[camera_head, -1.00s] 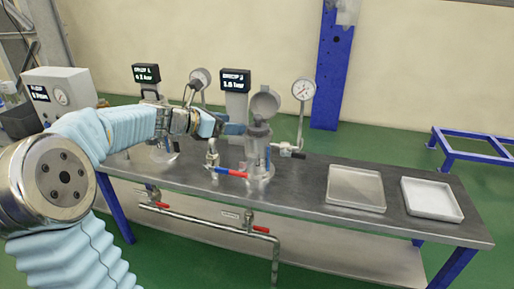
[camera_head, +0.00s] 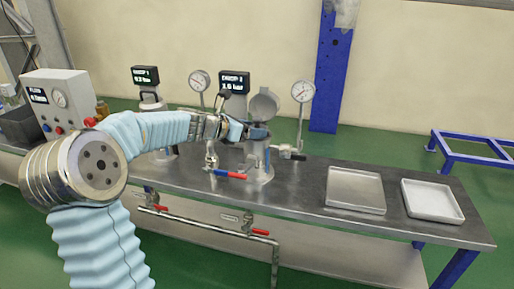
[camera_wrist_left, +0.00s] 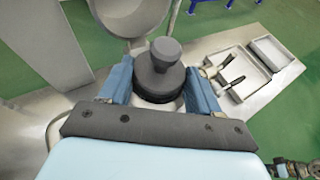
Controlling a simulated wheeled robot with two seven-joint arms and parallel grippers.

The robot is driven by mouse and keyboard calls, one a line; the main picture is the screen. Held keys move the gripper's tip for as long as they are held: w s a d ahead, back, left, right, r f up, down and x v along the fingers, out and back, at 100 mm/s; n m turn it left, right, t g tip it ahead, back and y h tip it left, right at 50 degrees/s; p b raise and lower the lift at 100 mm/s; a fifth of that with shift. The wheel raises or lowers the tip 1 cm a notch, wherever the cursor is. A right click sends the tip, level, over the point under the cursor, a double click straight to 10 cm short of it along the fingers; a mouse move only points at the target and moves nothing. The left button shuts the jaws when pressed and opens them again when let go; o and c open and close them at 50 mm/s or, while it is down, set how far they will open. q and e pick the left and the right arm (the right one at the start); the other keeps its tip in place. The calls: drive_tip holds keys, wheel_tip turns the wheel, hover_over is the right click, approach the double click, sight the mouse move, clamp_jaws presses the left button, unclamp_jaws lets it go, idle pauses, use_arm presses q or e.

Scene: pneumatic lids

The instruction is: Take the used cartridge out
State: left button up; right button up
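The right-hand vessel (camera_head: 260,165) stands on the bench with its round grey lid (camera_head: 264,106) tipped open. The lid also shows in the left wrist view (camera_wrist_left: 128,14). A dark cartridge top with a round knob (camera_wrist_left: 165,53) sits at the vessel's mouth. My left gripper (camera_head: 260,133) is at that mouth, reaching in from the left. In the left wrist view its blue fingers (camera_wrist_left: 160,85) stand on either side of the cartridge top, with narrow gaps, so it looks open. The cartridge's lower body is hidden.
A grey metal tray (camera_head: 356,205) and a white tray (camera_head: 432,213) lie on the bench to the right. A pressure gauge (camera_head: 303,91) stands beside the vessel. A red-handled valve (camera_head: 231,175) is in front. Another station's display (camera_head: 145,75) stands left.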

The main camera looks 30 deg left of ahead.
use_arm(q)
clamp_jaws()
drive_tip(key=shift+r, duration=0.1)
